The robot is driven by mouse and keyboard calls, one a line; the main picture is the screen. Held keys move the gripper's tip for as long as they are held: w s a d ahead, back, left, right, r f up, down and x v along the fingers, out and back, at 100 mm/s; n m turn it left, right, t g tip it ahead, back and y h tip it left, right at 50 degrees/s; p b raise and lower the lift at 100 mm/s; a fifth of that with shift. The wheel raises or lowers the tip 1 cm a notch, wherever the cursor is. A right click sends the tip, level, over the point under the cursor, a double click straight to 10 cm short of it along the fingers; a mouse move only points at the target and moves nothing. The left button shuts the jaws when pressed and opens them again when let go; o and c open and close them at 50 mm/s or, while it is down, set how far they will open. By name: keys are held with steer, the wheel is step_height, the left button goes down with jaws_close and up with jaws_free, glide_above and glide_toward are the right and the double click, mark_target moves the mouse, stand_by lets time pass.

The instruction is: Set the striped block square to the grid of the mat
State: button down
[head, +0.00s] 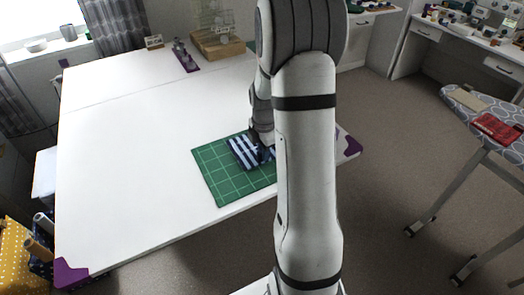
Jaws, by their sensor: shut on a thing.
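The striped block (241,152), dark blue and white, lies on the green cutting mat (226,187) towards the mat's far right part. The mat has a pale grid and sits near the front edge of the white table. The block's left edge looks slightly turned from the grid lines, but the view is too small to be sure. My gripper (264,154) is down at the block's right part and shut on it. My arm hides the right side of the block and of the mat, and the fingertips are hard to make out.
The white table (125,150) is clear to the left of the mat. At its far edge stand a wooden box (218,45) and a purple strip with small items (185,57). An ironing board (485,120) with a red item stands apart at the right.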

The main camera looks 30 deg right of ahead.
steer(key=shift+f, duration=0.2)
steer(key=c, duration=1.4)
jaws_free()
steer(key=shift+r, duration=0.1)
step_height(320, 180, up, 12)
steer(key=s+a+r+m+t, duration=0.1)
steer(key=s+a+r+m, duration=0.1)
steer(key=s+a+m, duration=0.5)
steer(key=s+a+r+m+t, duration=0.1)
steer(key=s+a+r+m, duration=0.2)
steer(key=s+a+m, duration=0.4)
steer(key=s+m, duration=0.4)
steer(key=s, duration=0.1)
steer(key=shift+s+a+t, duration=0.15)
steer(key=shift+a+t, duration=0.1)
steer(key=shift+t, duration=0.15)
